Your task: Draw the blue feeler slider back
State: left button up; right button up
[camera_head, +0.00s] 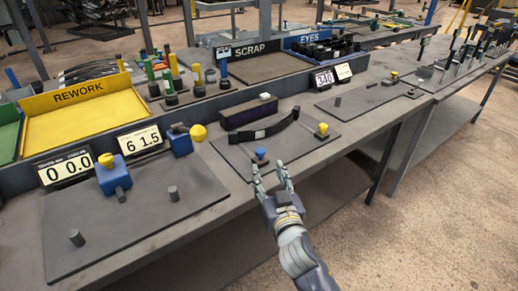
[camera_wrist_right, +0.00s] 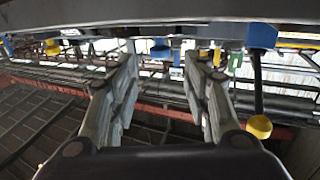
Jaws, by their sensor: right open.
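The blue feeler slider shows as a small blue knob (camera_head: 260,154) at the front edge of a dark fixture plate (camera_head: 292,148) that carries a curved black leaf spring (camera_head: 264,131). My right gripper (camera_head: 269,168) is open, with its two fingers pointing at the knob from the front. In the head view the fingertips lie just in front of and below the knob. In the right wrist view a blue knob (camera_wrist_right: 160,48) shows beyond and between the spread fingers (camera_wrist_right: 163,68). Contact cannot be told. My left gripper is not in view.
A yellow knob (camera_head: 323,129) stands at the right of the same plate. A dark box (camera_head: 248,112) lies behind the spring. A yellow rework tray (camera_head: 80,110) is behind. The floor in front is clear.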

aim_at(262, 155)
jog(key=x, duration=1)
jog(key=shift+w+a+r, duration=0.1)
